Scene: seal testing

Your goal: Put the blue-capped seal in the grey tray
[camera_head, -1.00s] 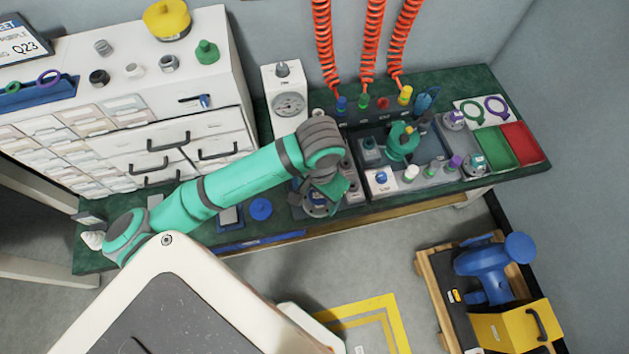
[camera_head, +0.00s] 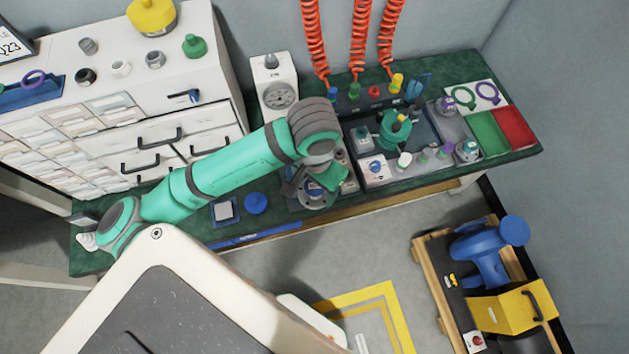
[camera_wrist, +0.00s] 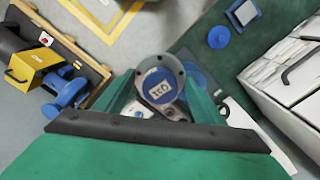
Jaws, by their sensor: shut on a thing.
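My gripper (camera_wrist: 163,98) is shut on the blue-capped seal (camera_wrist: 158,86), a round grey flanged piece with a white label on its blue cap. The seal sits between the two green fingers in the wrist view. The grey tray (camera_head: 456,128) is at the bench's right, beside a green tray. Round pieces stand at its back and front edges.
A green tray (camera_head: 488,134) and a red tray (camera_head: 516,126) lie right of the grey one. Between my gripper and the grey tray stand a green fixture (camera_head: 393,130) and several small capped pieces. Orange coiled hoses (camera_head: 357,40) hang behind. A white gauge box (camera_head: 275,85) stands behind the arm.

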